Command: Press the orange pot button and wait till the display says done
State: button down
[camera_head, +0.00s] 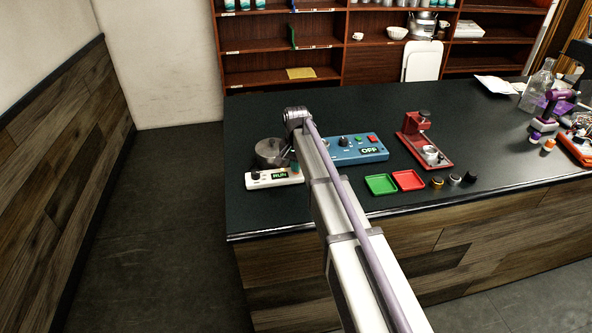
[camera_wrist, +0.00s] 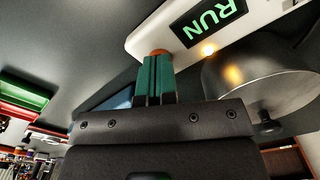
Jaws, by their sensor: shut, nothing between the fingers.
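The white pot base (camera_head: 262,181) stands at the left of the dark counter with a metal pot (camera_head: 268,152) on it. Its display (camera_head: 280,175) reads RUN in green, and the same display (camera_wrist: 214,20) is clear in the wrist view. My gripper (camera_wrist: 156,58) is shut and empty, its green fingers end-on against the white panel. The orange button (camera_wrist: 160,52) shows as a thin rim right at the fingertips, mostly hidden by them. The fingers appear to touch it. In the head view my arm hides most of the gripper.
A green tray (camera_head: 381,185), a red tray (camera_head: 409,180) and a red stand (camera_head: 425,150) lie farther right. The counter's front left is clear.

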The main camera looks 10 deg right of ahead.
jog(key=shift+r+p, duration=1.85)
jog(key=shift+r, duration=0.25)
notch_tip(320, 180, up, 6)
jog(key=p, duration=0.6)
dwell(5.0)
